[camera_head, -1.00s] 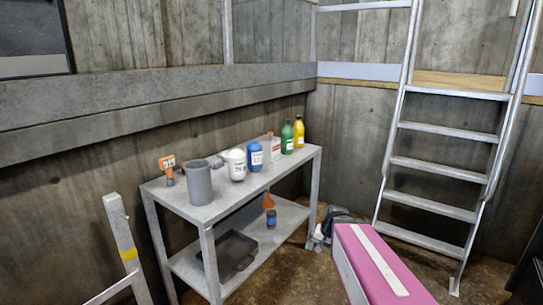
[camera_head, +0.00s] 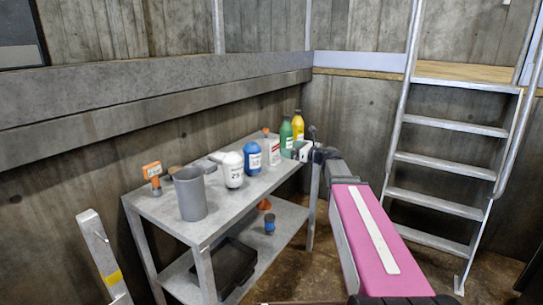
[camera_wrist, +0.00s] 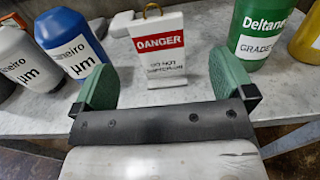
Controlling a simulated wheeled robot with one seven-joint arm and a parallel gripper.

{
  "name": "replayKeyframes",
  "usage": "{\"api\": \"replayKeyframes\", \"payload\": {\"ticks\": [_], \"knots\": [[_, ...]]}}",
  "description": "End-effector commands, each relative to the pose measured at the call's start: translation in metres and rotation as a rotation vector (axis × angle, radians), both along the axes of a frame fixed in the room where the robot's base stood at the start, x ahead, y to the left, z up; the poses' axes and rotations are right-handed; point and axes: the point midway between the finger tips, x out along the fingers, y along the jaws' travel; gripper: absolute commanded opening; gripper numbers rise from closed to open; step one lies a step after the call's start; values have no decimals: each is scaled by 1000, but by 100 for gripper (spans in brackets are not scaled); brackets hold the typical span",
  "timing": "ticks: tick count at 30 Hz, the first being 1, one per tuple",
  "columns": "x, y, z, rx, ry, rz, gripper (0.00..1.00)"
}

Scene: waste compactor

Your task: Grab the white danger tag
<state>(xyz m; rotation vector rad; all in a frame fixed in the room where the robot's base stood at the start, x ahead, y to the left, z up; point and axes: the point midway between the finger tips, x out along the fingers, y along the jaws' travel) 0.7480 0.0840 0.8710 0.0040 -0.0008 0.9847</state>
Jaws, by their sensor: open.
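The white danger tag (camera_wrist: 158,60) stands upright on the table, with a red DANGER band and small print below, in the middle of the wrist view. It also shows in the head view (camera_head: 271,152), between the blue and green bottles. My gripper (camera_wrist: 160,68) is open, its two green-padded fingers spread wide at the left and right of the tag. The tag is in line with the gap, just ahead, and I see no finger touching it. In the head view my gripper (camera_head: 302,150) is over the right end of the table.
A blue bottle (camera_wrist: 71,43) and a white bottle (camera_wrist: 25,65) stand left of the tag. A green bottle (camera_wrist: 258,28) and a yellow bottle (camera_wrist: 308,40) stand right. A grey cup (camera_head: 190,195) is farther along the table (camera_head: 222,215). A ladder (camera_head: 445,160) stands at right.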

Motion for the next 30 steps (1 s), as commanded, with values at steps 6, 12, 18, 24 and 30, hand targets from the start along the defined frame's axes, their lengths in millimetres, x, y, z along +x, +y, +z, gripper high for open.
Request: {"api": "replayKeyframes", "payload": {"ticks": [6,12,18,24,30], "knots": [[18,25,-1,-1,0,3,100],[28,43,-1,-2,-1,2,100],[35,55,-5,-3,-1,1,100],[50,80,-9,-4,0,1,100],[54,89,-9,-4,-1,1,100]]}}
